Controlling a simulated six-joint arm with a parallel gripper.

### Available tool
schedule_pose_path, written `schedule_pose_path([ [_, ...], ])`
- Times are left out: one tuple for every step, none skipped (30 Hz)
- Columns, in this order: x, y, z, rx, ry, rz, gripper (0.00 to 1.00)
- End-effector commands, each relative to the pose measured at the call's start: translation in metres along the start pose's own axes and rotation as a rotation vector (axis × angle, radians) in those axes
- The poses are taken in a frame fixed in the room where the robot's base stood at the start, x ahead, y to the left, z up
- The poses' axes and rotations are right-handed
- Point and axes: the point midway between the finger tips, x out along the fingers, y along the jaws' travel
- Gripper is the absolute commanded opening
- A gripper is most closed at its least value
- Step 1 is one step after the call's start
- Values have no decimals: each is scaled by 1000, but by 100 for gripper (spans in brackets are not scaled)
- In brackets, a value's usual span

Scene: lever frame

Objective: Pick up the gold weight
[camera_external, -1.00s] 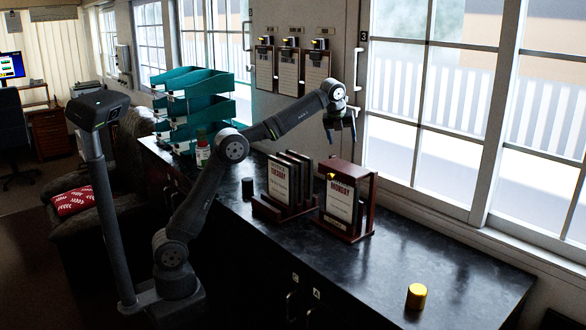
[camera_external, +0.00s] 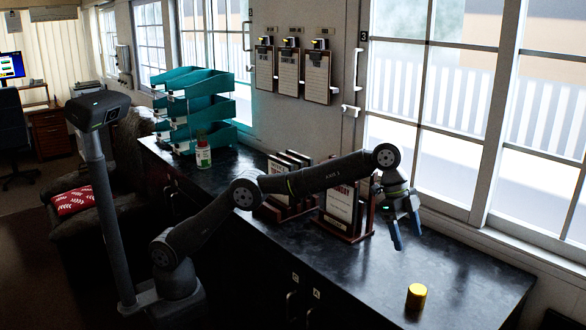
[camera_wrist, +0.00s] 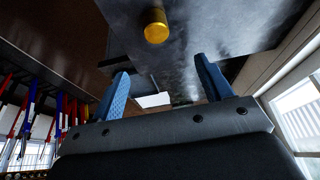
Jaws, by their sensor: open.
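The gold weight (camera_external: 416,297) is a small yellow cylinder standing upright on the dark countertop (camera_external: 465,285), near its right end. In the wrist view the gold weight (camera_wrist: 156,26) shows at the top, beyond the fingertips and a little left of the middle between them. My gripper (camera_external: 407,236) is above the counter, up and slightly left of the weight, with its blue fingers pointing down. In the wrist view my gripper (camera_wrist: 160,72) has its two fingers wide apart with nothing between them. The gripper does not touch the weight.
Wooden frames with cards (camera_external: 345,208) stand on the counter behind my arm, partly hidden by it. Teal trays (camera_external: 205,100) and a small bottle (camera_external: 203,154) stand at the far left end. Clipboards (camera_external: 317,75) hang on the wall. The counter around the weight is clear.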

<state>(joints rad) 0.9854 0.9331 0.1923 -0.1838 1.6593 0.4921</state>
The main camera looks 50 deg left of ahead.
Motion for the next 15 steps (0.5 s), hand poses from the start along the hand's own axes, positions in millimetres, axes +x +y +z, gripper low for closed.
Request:
schedule_pose_path([
  [4, 4, -1, -8, -4, 5, 72],
  [8, 5, -1, -11, -6, 7, 72],
  [13, 6, -1, -14, -8, 8, 72],
  [17, 6, -1, -14, -8, 8, 72],
  [22, 6, -1, -14, -8, 8, 72],
  [31, 6, 0, -14, -10, 9, 72],
  [37, 6, -1, -14, -9, 8, 72],
  [44, 6, 0, -13, -10, 9, 72],
  [53, 6, 0, -13, -9, 8, 72],
  [60, 6, 0, -13, -10, 8, 72],
  [66, 6, 0, -13, -9, 7, 72],
  [75, 6, 0, -13, -9, 7, 72],
  [81, 6, 0, -13, -8, 7, 72],
  [88, 6, 0, -13, -8, 7, 72],
  [96, 6, 0, -13, -9, 7, 72],
])
